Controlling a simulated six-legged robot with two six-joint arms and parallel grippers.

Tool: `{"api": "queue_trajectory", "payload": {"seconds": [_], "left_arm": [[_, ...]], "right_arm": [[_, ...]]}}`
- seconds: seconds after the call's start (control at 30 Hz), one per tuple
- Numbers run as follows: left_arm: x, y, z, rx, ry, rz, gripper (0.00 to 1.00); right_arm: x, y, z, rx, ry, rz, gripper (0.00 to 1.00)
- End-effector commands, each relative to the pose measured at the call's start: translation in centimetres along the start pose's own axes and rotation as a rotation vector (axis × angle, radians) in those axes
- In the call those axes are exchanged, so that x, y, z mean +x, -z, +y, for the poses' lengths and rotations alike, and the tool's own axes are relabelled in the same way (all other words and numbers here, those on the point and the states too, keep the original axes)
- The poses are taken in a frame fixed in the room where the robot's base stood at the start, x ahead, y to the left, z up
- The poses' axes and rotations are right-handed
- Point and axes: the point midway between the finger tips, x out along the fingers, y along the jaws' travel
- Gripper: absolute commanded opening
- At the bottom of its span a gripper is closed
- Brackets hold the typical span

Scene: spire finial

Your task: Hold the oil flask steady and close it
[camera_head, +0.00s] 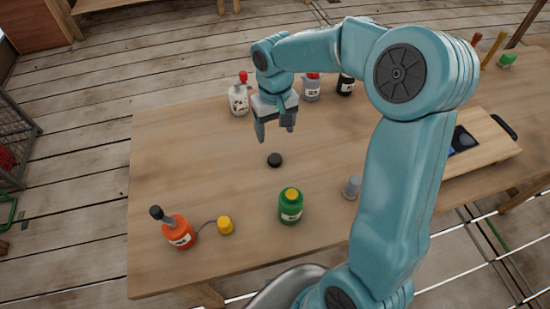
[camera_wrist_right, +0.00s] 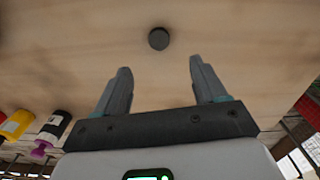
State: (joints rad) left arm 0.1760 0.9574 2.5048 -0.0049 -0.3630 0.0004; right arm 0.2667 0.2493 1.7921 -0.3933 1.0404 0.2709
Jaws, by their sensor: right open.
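A round black cap (camera_head: 275,160) lies flat on the wooden table (camera_head: 180,130). It also shows in the right wrist view (camera_wrist_right: 158,38), beyond and between the fingertips. My right gripper (camera_head: 276,133) is open and empty above the table, apart from the cap. Its two fingers also show in the right wrist view (camera_wrist_right: 160,66). Which bottle is the oil flask I cannot tell. A green bottle (camera_head: 291,207) has a yellow cap on. My left gripper is out of view.
A grey cylinder (camera_head: 352,186) stands beside my right arm. A wooden board (camera_head: 480,160) lies at the right. The table's left part is clear.

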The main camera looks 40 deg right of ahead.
Motion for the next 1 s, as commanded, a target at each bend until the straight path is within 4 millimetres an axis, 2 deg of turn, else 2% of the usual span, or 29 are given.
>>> {"api": "queue_trajectory", "payload": {"seconds": [0.1,0.3,0.77,1.0], "left_arm": [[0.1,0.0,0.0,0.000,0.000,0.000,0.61],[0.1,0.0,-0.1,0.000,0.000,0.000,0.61],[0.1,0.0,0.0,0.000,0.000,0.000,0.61],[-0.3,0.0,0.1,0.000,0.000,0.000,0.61]], "right_arm": [[2.8,0.0,0.1,0.001,-0.001,-0.005,0.71],[5.9,0.2,0.2,0.001,-0.001,-0.002,0.71],[6.8,0.3,0.1,0.001,0.000,-0.001,0.71],[10.4,0.4,0.2,0.000,0.000,-0.003,0.71]]}}
